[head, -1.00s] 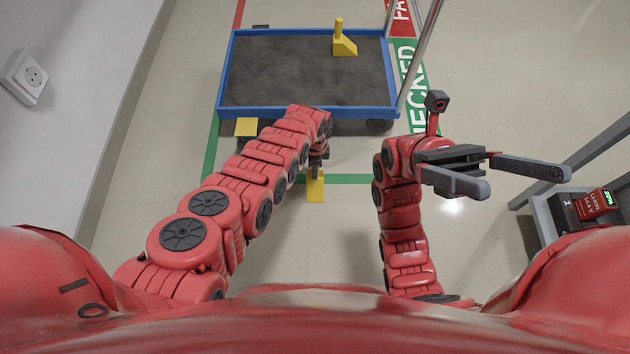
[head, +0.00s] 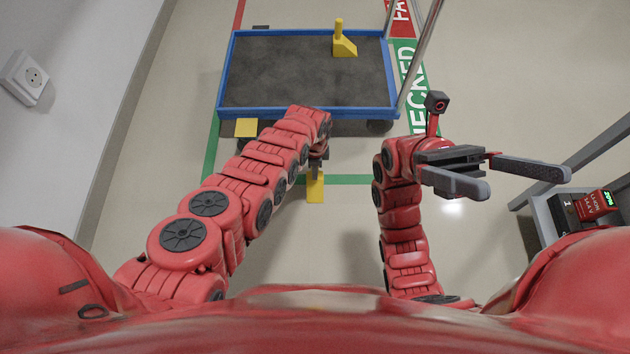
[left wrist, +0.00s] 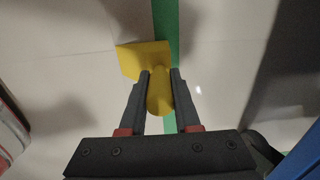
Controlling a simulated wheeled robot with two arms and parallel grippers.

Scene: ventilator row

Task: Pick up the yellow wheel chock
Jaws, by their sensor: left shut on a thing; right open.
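A yellow wheel chock (head: 316,188) is at my left gripper (head: 318,160), in front of the blue-edged cart, by the green floor line. In the left wrist view my left gripper (left wrist: 160,85) is shut on the upright yellow post of the chock (left wrist: 143,58), one finger on each side. Whether the chock touches the floor I cannot tell. My right gripper (head: 520,180) is open and empty, at the right. Another yellow chock (head: 344,42) sits on the cart's dark deck, its post upright.
The cart (head: 307,112) has a low blue rim and a metal handle (head: 422,50) at its right. A yellow piece (head: 245,128) shows at its front left. A grey stand with a battery box (head: 597,203) is at the right. A wall with a socket (head: 24,78) is at the left.

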